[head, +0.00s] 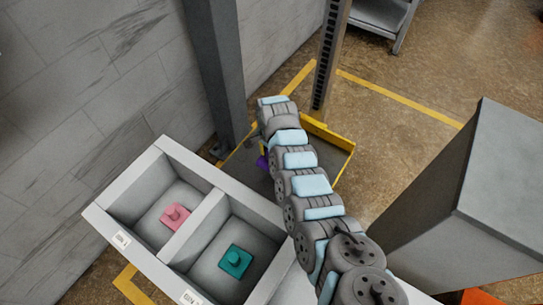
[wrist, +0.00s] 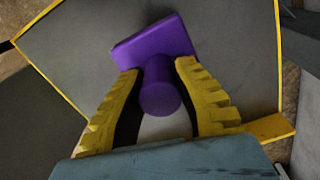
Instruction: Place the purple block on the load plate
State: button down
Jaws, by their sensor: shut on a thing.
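The purple block (wrist: 155,42) has a flat square base and a round knob. In the wrist view, my gripper (wrist: 158,67) has its yellow ribbed fingers on both sides of the knob and is shut on it. The grey load plate (wrist: 235,70) with yellow edges lies behind the block. Whether the block touches the plate or hangs above it, I cannot tell. In the head view, a bit of the purple block (head: 262,161) shows left of my arm, over the load plate (head: 330,158). My arm hides the gripper and most of the block there.
A grey bin (head: 195,236) with compartments stands in front of the plate, holding a pink block (head: 175,216) and a teal block (head: 235,262). A grey post (head: 215,75) and a slotted post (head: 329,60) rise behind. A large grey box (head: 470,200) stands at right.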

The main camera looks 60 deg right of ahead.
aim_at(265, 158)
jog(key=shift+w+d+f+b, duration=0.15)
jog(key=shift+w+f+b, duration=0.15)
jog(key=shift+f+b, duration=0.2)
jog(key=shift+w+d+f+b, duration=0.3)
jog(key=shift+w+f+b, duration=0.3)
jog(key=shift+b, duration=0.35)
jog(key=shift+w+d+f+b, duration=0.2)
jog(key=shift+f+b, duration=0.45)
jog(key=shift+b, duration=0.45)
jog(key=shift+w, duration=0.1)
jog(key=shift+d, duration=0.1)
jog(key=shift+w+b, duration=0.1)
jog(key=shift+b, duration=0.2)
jog(key=shift+w+d+f+b, duration=0.15)
jog(key=shift+w+f+b, duration=0.3)
jog(key=shift+b, duration=0.6)
jog(key=f, duration=0.1)
jog(key=f+b, duration=0.2)
jog(key=shift+s, duration=0.25)
jog(key=shift+r, duration=0.15)
